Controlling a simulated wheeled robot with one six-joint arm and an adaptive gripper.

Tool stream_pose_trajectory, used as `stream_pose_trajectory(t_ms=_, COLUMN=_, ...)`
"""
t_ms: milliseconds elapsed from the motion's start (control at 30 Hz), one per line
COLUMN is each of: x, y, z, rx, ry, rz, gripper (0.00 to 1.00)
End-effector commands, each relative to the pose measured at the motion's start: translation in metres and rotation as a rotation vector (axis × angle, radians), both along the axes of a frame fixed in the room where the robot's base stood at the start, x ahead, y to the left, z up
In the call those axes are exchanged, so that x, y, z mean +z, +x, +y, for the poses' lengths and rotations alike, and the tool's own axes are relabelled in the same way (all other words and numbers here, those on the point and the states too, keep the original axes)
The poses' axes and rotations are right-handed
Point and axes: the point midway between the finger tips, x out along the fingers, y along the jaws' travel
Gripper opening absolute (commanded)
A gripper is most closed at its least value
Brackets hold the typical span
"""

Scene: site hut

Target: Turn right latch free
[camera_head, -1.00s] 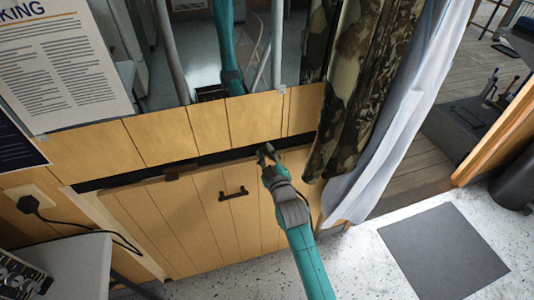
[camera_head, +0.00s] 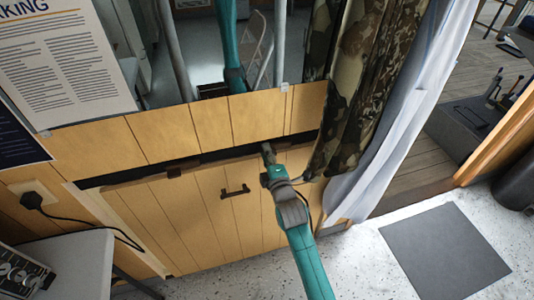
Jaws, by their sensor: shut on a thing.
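A wooden panel (camera_head: 205,215) with a small dark handle (camera_head: 235,191) is set in the plank wall, below a dark gap. A small dark brown latch (camera_head: 174,172) sits at the left of its top edge. My gripper (camera_head: 267,147) is at the right part of that top edge, seen edge-on, with its fingers together. The right latch is hidden behind or between the fingers, so its angle cannot be told. The fingers appear closed on it.
A camouflage cloth (camera_head: 355,85) and a pale curtain (camera_head: 385,135) hang close to the right of my arm. A mirror (camera_head: 205,55) above reflects my arm. A grey table (camera_head: 75,265) with a plugged cable stands at left.

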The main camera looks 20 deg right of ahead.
Motion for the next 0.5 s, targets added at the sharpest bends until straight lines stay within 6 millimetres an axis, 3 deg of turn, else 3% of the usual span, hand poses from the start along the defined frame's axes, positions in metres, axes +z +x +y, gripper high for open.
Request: stream_pose_trajectory(t_ms=500, x=-0.0034, y=-0.0006, z=0.0004, rx=0.0, ry=-0.116, rz=0.004, gripper=0.0)
